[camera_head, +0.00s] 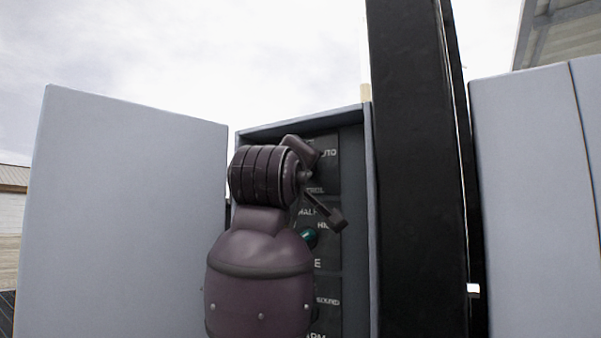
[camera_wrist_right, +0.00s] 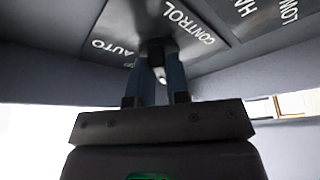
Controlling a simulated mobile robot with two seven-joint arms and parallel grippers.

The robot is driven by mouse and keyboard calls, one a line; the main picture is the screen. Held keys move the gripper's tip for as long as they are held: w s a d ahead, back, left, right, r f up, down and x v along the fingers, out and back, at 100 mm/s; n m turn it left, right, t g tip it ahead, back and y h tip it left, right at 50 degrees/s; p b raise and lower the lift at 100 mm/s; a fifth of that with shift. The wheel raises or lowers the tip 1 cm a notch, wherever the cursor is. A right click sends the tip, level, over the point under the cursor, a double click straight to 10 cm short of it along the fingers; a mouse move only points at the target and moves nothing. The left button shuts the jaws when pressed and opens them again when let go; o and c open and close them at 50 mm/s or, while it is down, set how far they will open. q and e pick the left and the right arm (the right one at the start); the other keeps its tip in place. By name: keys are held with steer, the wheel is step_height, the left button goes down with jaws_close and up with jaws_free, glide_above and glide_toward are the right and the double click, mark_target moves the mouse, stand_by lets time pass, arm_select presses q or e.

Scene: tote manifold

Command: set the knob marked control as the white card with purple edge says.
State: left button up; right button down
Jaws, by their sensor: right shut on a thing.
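The knob marked control (camera_wrist_right: 156,46) is on a dark plate in the wrist view, with the words CONTROL and AUTO beside it. My right gripper (camera_wrist_right: 161,72) is shut on this knob, with one finger on each side. In the head view my right gripper (camera_head: 322,182) reaches into the open cabinet at the upper plate, and my arm hides most of the knob and its lettering. I cannot read the knob's setting. The white card with purple edge is not in view. My left gripper is not in view.
The open grey cabinet (camera_head: 358,240) has its door (camera_head: 130,210) swung out to the left. Below the control plate, a green knob or lamp (camera_head: 309,237) and further lettered plates are partly hidden. A tall black post (camera_head: 415,170) stands close on the right, before more grey panels (camera_head: 525,200).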

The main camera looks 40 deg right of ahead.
arm_select(q)
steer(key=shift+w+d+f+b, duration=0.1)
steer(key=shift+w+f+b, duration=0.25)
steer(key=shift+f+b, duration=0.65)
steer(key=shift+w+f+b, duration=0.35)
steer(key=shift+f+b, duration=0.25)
steer(key=shift+b, duration=0.65)
arm_select(e)
steer(key=shift+w+a+f+m+g+h, duration=0.1)
steer(key=shift+m+g+h, duration=0.75)
steer(key=shift+m, duration=1.5)
steer(key=shift+w+d+m+g+h, duration=0.15)
steer(key=shift+m+g+h, duration=0.7)
steer(key=shift+m, duration=1.45)
steer(key=shift+w+a+f+m+g+h, duration=0.15)
steer(key=shift+m+g+h, duration=0.65)
steer(key=shift+m, duration=1.55)
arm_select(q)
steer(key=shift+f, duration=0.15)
arm_select(e)
steer(key=shift+s+r, duration=0.1)
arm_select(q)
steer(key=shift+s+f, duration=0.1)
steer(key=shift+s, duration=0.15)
arm_select(e)
steer(key=shift+m, duration=0.3)
steer(key=c, duration=1.1)
jaws_free()
